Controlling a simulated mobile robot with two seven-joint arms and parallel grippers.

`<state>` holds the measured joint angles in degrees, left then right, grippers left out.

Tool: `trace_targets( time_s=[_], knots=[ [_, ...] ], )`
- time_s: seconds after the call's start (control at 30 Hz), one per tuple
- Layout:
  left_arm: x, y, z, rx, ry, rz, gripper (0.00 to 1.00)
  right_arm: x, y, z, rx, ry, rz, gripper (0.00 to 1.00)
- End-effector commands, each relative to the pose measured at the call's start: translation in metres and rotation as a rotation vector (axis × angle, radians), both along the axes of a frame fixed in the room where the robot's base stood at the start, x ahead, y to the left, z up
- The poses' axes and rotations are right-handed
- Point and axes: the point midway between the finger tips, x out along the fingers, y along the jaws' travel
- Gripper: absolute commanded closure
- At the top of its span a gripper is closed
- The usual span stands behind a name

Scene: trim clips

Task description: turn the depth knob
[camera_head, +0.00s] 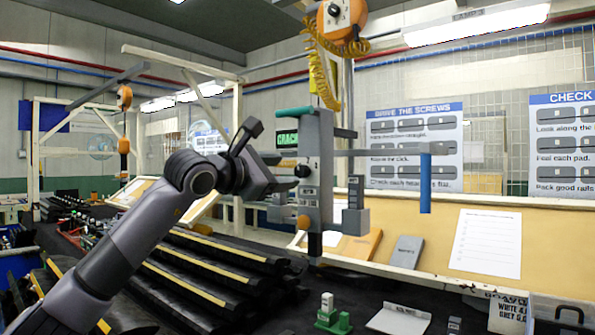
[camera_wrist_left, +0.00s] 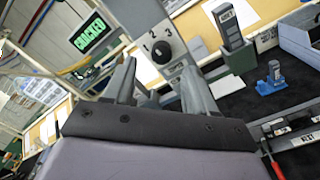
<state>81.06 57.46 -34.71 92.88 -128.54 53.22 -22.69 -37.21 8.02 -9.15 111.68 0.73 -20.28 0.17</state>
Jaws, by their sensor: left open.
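The depth knob (camera_wrist_left: 161,51) is a dark round knob on the grey face of a hanging tool, with the numbers 1, 2 and 3 around it. The grey tool (camera_head: 318,170) hangs upright in the middle of the head view, with an orange knob low on it and a blue handle on its side arm. My left gripper (camera_head: 292,182) is beside the tool's left side. In the left wrist view the open fingers (camera_wrist_left: 158,68) point toward the knob, which appears between and beyond their tips. I cannot clearly make out the knob in the head view. My right gripper is not in view.
Black trim rails with yellow strips (camera_head: 205,262) lie stacked below my left arm. A green stand (camera_head: 332,319) and a light plate (camera_head: 398,320) are on the dark bench. A yellow coiled hose (camera_head: 322,68) hangs above the tool. A green lit sign (camera_head: 287,139) is behind it.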

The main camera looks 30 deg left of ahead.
Motion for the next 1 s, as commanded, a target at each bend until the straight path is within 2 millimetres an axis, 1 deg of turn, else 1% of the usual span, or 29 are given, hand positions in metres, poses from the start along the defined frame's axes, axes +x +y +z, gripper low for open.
trace_targets(
  time_s=[0.03,0.2,0.4,0.53,0.77,0.87,0.9,0.93,0.97,1.0],
  knots=[
    [0.009,-0.002,0.002,-0.002,0.004,-0.004,0.44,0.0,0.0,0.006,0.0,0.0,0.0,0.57],
    [0.034,-0.005,0.002,-0.002,0.003,-0.004,0.44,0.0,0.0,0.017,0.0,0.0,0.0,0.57],
    [0.053,-0.006,0.001,-0.001,0.0,-0.004,0.44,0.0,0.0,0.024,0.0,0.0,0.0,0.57],
    [0.057,-0.006,0.0,-0.001,0.0,-0.004,0.44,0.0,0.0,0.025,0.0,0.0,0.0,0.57],
    [0.058,-0.006,-0.001,-0.001,0.0,-0.004,0.44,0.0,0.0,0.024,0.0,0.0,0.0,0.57],
    [0.058,-0.006,-0.001,-0.001,-0.001,-0.005,0.73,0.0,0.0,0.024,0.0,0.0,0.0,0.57],
    [0.058,-0.006,-0.001,-0.001,-0.001,-0.005,0.86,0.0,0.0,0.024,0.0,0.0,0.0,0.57],
    [0.058,-0.006,-0.001,-0.001,-0.001,-0.005,0.96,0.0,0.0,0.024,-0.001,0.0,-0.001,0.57],
    [0.058,-0.006,-0.001,-0.001,-0.001,-0.005,1.0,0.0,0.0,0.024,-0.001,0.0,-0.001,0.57],
    [0.058,-0.006,-0.001,-0.001,-0.001,-0.005,1.0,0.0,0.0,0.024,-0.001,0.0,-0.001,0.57]
  ],
)
